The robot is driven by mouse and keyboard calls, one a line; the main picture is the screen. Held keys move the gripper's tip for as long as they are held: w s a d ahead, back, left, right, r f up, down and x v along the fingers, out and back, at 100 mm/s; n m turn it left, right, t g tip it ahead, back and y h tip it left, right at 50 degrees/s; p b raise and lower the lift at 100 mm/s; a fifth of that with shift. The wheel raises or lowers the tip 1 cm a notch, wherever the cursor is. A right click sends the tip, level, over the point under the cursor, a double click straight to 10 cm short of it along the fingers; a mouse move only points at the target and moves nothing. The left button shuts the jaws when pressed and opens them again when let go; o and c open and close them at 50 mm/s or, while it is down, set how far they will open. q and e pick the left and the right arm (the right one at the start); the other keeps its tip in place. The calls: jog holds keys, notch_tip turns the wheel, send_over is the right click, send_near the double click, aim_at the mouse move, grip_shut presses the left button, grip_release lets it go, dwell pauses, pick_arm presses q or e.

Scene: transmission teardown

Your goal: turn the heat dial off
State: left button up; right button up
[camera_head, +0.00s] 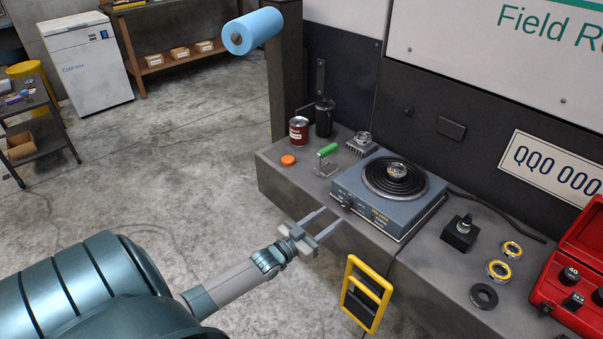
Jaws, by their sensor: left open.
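The hot plate (390,191) is a blue-grey box with a black coiled burner on top, standing on the grey bench. Its heat dial (347,202) is a small dark knob at the left end of the front face. A small round metal part (398,170) sits on the middle of the coil. My left gripper (330,222) is open and empty, its two fingers pointing toward the dial from the front left. Whether a finger touches the dial cannot be told. The dial's pointer setting is too small to read. My right gripper is not in view.
A green-handled tool (327,150), an orange cap (288,160), a red can (298,131) and a black cup (324,118) stand left of the hot plate. A yellow frame (348,284) hangs on the bench front. Rings and a red case (567,277) lie to the right.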

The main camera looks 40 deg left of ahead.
pick_arm(q)
jog(key=s, duration=1)
jog(key=shift+s+a+b, duration=0.25)
jog(key=shift+a+b, duration=0.05)
jog(key=shift+a, duration=0.1)
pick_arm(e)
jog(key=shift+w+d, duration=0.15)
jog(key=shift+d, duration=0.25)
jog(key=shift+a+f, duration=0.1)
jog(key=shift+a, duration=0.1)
pick_arm(q)
jog(key=s+d+f+g, duration=0.3)
jog(key=s+d+f, duration=0.1)
jog(key=f, duration=0.6)
jog(key=s+d+f+g, duration=0.3)
jog(key=d+f, duration=0.1)
jog(key=f, duration=0.6)
jog(key=s+d+f+m+g+p, duration=0.1)
jog(key=s+d+f+g, duration=0.5)
jog(key=s+d+f, duration=1)
jog(key=shift+s+d+f+m+g, duration=0.3)
jog(key=shift+f, duration=0.15)
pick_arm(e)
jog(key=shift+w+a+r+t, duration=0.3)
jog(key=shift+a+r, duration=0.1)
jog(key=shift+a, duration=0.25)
